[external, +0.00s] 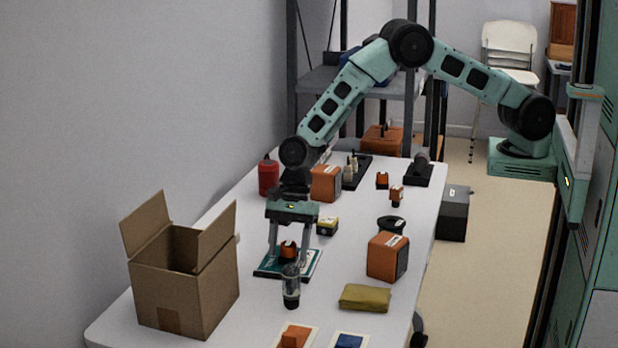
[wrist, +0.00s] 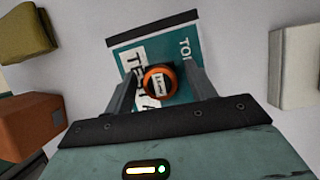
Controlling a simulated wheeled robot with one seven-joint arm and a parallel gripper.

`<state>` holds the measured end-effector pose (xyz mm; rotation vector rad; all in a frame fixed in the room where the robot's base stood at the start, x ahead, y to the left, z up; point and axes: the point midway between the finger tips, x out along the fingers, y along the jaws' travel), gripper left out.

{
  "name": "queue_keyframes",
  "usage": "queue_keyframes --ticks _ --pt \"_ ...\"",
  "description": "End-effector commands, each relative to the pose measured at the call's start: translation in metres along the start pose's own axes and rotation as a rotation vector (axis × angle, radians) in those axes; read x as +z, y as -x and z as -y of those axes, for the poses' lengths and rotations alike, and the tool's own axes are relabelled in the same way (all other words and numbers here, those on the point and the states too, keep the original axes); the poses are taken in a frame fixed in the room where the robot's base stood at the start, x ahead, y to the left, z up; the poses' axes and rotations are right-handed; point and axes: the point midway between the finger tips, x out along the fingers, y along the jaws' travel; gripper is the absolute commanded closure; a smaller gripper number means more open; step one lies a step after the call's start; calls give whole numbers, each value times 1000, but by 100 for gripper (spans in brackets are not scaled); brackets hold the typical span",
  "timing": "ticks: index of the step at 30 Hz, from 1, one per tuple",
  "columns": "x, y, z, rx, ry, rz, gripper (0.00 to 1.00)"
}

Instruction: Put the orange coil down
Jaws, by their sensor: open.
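In the external view the coil (external: 288,250) rests on the same card (external: 312,262) on the white table. My gripper (external: 289,250) points down over the card with one finger on each side of the coil. In the wrist view my gripper's fingers (wrist: 160,88) are apart, with the coil between them and a gap at the sides. The coil's underside is hidden.
An open cardboard box (external: 190,285) stands left of the card. An orange speaker box (external: 387,257), a folded olive cloth (external: 365,298) and a black ring (external: 392,224) lie to the right. A red bottle (external: 268,177) stands behind.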

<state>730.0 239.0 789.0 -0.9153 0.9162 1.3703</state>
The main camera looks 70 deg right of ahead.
Motion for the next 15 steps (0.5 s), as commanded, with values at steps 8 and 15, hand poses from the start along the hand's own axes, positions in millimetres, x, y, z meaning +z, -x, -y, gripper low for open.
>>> queue_keyframes --ticks 8,15 --pt "0 53 1 -5 0 2 44" --pt "0 98 1 -3 0 1 44"
